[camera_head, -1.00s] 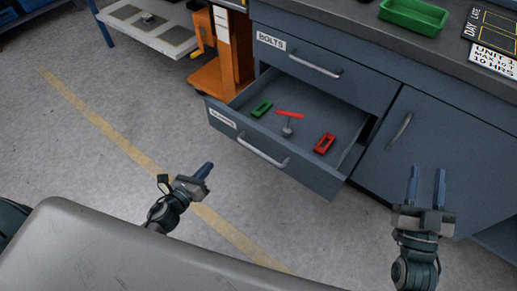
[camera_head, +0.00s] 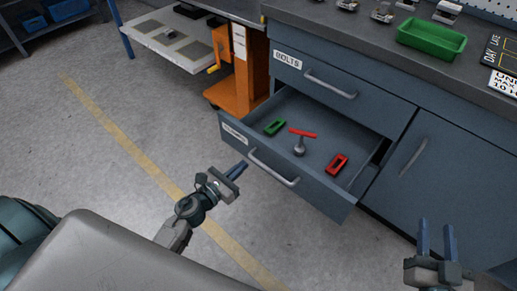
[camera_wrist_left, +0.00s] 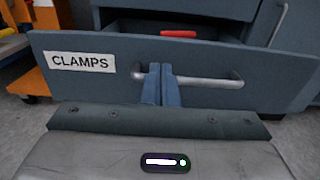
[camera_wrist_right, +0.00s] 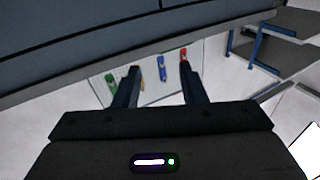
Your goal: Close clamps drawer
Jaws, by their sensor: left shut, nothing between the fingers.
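The clamps drawer (camera_head: 315,195) stands pulled out below the bolts drawer (camera_head: 310,72). Its grey bar handle (camera_head: 272,170) runs across the front. In the left wrist view the drawer front (camera_wrist_left: 285,70) shows its CLAMPS label (camera_wrist_left: 82,62). Inside lie a green piece (camera_head: 274,127), a red-topped clamp (camera_head: 301,140) and a red piece (camera_head: 336,165). My left gripper (camera_head: 240,170) is shut and empty, its fingers pointing at the drawer front near the handle; contact cannot be told. My right gripper (camera_head: 437,226) is open and empty, low in front of the cabinet door (camera_head: 425,165).
A green tray (camera_head: 432,40) and several metal parts lie on the worktop (camera_head: 375,35). An orange stand (camera_head: 250,70) is left of the cabinet. The right wrist view shows a board with coloured tools (camera_wrist_right: 150,72).

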